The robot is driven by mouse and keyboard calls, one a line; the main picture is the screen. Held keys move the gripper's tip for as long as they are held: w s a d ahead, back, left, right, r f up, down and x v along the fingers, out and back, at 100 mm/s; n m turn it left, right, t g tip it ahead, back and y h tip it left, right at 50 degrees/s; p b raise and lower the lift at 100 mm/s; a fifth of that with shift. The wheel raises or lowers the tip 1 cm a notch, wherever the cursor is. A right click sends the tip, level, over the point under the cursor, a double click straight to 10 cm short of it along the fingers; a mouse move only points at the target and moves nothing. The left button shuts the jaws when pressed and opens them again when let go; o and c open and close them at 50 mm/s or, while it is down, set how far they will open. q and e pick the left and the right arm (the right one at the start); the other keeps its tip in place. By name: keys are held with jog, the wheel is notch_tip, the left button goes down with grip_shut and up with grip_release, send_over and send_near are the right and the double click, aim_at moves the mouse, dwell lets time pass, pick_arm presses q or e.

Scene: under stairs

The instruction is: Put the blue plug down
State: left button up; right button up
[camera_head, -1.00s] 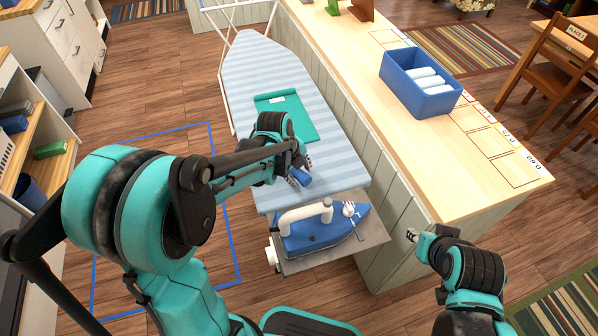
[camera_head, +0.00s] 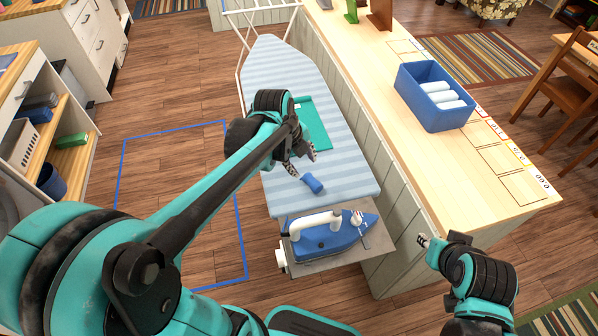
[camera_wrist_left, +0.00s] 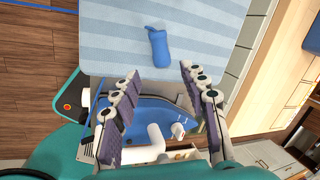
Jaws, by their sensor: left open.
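The blue plug (camera_head: 312,183) lies on the striped ironing board (camera_head: 340,165) near its front end. In the left wrist view the plug (camera_wrist_left: 159,46) lies on the board beyond my fingertips, with clear space around it. My left gripper (camera_head: 300,160) is open and empty, just behind and above the plug in the head view. The left wrist view shows its two fingers (camera_wrist_left: 160,72) spread apart. My right gripper (camera_head: 424,240) is at the lower right, beside the counter end; its fingers are too small to judge.
A blue and white iron (camera_head: 325,238) rests on the grey plate at the board's front end. A teal folded cloth (camera_head: 317,125) lies farther back, partly hidden by my left arm. A blue bin (camera_head: 430,108) with white rolls stands on the wooden counter (camera_head: 470,185).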

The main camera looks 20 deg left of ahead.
pick_arm(q)
jog(key=s+r+n+t+y, duration=0.1)
jog(key=s+n, duration=0.5)
jog(key=n, duration=0.6)
jog(key=s+r+n+t, duration=0.1)
jog(key=s+n+t, duration=0.2)
jog(key=s+n, duration=0.4)
jog(key=n, duration=0.5)
jog(key=shift+a+y, duration=0.25)
jog(key=shift+y, duration=0.15)
jog(key=shift+s, duration=0.1)
jog(key=shift+f+b, duration=0.75)
